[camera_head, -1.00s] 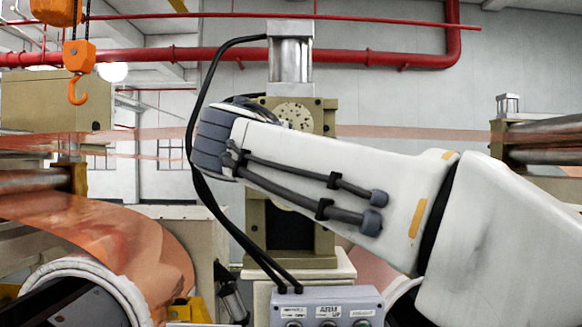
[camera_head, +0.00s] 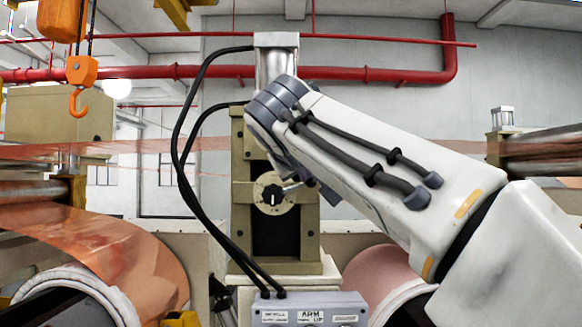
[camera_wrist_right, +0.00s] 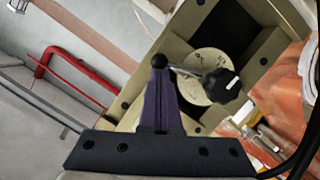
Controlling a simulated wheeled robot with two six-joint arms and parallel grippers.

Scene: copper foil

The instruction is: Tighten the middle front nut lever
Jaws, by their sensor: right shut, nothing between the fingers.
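The middle front nut lever (camera_head: 292,186) is a thin rod beside a black knob (camera_head: 272,195) on a pale round dial, on the front of the beige machine stand. In the right wrist view the lever (camera_wrist_right: 187,71) is a metal rod between the black star-shaped knob (camera_wrist_right: 222,84) and a black ball end (camera_wrist_right: 159,62). My right gripper (camera_wrist_right: 161,78) is shut and empty, its purple fingertips just below the ball; whether they touch it is unclear. In the head view the arm hides most of this gripper. My left gripper is not in view.
A grey control box (camera_head: 312,308) sits below the stand, with black cables (camera_head: 185,150) looping up its left side. A copper foil roll (camera_head: 95,255) is at left and another (camera_head: 372,280) at right. An orange crane hook (camera_head: 78,98) hangs at upper left.

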